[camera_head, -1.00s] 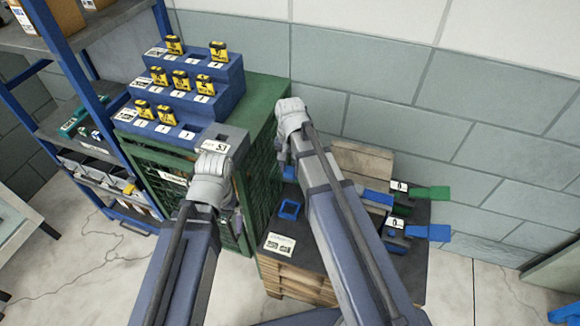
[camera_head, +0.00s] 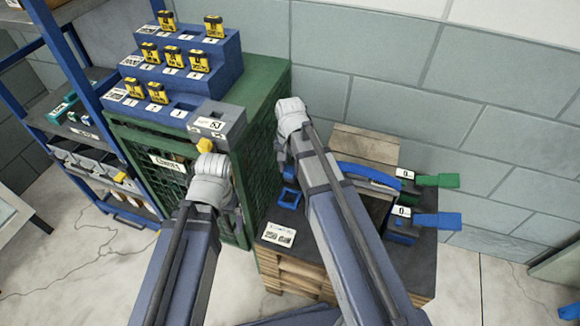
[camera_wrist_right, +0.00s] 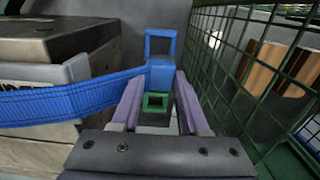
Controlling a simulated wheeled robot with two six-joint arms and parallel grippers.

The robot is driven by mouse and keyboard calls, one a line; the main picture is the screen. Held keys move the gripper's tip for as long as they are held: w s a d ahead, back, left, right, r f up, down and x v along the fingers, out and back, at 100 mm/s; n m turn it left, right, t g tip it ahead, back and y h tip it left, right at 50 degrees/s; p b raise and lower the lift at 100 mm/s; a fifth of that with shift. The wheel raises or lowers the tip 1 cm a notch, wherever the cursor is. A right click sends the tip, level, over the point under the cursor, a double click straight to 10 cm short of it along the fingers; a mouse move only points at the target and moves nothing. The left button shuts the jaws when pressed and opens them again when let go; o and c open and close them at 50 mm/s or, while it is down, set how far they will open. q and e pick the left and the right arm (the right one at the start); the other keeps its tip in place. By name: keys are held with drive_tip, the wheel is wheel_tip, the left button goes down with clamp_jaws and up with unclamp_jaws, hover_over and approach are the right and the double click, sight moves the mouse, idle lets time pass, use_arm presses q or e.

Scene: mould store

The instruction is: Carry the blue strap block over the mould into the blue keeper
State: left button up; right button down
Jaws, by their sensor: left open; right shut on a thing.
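My right gripper (camera_wrist_right: 158,88) is shut on the blue strap block (camera_wrist_right: 161,75). From the block the blue strap (camera_wrist_right: 65,101) runs left across the side of the mould (camera_wrist_right: 45,40); in the head view the strap (camera_head: 368,174) arches past the mould's tan wooden part (camera_head: 365,147). The blue keeper, a small square frame (camera_wrist_right: 163,43), stands just beyond the block; in the head view the keeper (camera_head: 290,198) lies left of my right arm, which hides the right fingers. My left gripper (camera_head: 213,180) is open before the green cabinet; its fingers are mostly hidden.
A green frame (camera_wrist_right: 155,102) shows between my right fingers. The green mesh cabinet (camera_wrist_right: 250,75) stands close on the right of the wrist view. Green (camera_head: 438,181) and blue (camera_head: 437,220) tabs stick out at the pallet's right. A white card (camera_head: 279,234) lies in front.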

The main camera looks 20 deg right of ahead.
use_arm(q)
wheel_tip(320, 180, down, 8)
drive_tip(key=b, duration=0.7)
use_arm(e)
wheel_tip(320, 180, down, 8)
use_arm(q)
drive_tip(key=shift+r, duration=0.1)
idle(0.5)
